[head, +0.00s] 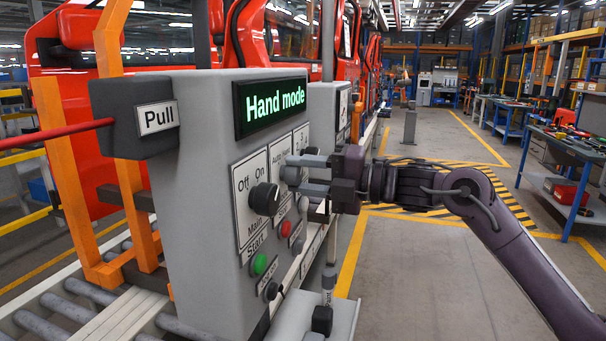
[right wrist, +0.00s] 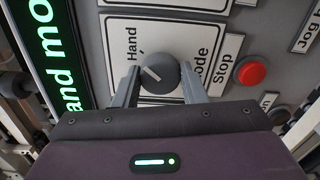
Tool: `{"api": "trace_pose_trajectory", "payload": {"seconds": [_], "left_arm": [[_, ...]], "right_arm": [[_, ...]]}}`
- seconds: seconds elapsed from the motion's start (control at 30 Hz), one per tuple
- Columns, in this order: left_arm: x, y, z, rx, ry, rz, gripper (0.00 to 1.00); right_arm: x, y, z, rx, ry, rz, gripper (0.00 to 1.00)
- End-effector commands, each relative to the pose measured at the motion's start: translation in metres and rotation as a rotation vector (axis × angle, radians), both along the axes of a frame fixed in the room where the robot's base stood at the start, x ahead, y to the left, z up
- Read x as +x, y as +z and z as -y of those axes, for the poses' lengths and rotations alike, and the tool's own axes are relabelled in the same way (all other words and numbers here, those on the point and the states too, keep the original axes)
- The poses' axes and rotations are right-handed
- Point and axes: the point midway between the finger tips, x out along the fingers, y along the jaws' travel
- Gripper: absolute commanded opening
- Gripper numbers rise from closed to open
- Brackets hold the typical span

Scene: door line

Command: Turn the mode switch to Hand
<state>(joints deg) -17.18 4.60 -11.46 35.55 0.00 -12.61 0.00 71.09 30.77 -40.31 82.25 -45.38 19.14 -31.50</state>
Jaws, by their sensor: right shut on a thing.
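The mode switch, a dark grey round knob (right wrist: 158,74), sits on a white plate with the words Hand and Mode. In the right wrist view its white pointer line slants toward the upper left, on the side of the word Hand. My right gripper (right wrist: 159,88) has one finger on each side of the knob and is shut on it. In the head view the gripper (head: 302,174) reaches the panel from the right and partly hides the switch (head: 291,177). The green display (head: 270,105) reads "Hand mode". My left gripper is not in view.
A black Off/On main switch (head: 264,198) is left of the gripper. A green start button (head: 259,264) and a red stop button (head: 286,228) are below. A Pull box (head: 133,117) with a red cord is at left. The aisle floor (head: 420,265) at right is clear.

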Motion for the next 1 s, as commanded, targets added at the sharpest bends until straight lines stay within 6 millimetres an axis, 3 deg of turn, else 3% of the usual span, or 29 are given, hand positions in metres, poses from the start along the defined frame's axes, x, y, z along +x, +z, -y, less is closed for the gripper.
{"api": "trace_pose_trajectory", "payload": {"seconds": [0.3,0.33,0.5,0.77,1.0], "left_arm": [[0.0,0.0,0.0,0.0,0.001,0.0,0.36],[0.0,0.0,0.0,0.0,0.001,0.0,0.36],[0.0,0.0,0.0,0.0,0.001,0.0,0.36],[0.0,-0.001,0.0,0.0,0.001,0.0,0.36],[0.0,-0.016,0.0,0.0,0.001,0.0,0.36]], "right_arm": [[0.001,0.001,0.001,0.002,-0.002,-0.001,0.15],[0.001,0.0,0.001,0.002,-0.002,-0.001,0.4],[0.0,0.0,0.0,0.001,-0.002,-0.001,0.59],[0.0,0.0,0.001,0.0,-0.001,-0.001,0.59],[-0.009,-0.004,0.032,0.0,-0.005,0.0,0.59]]}}
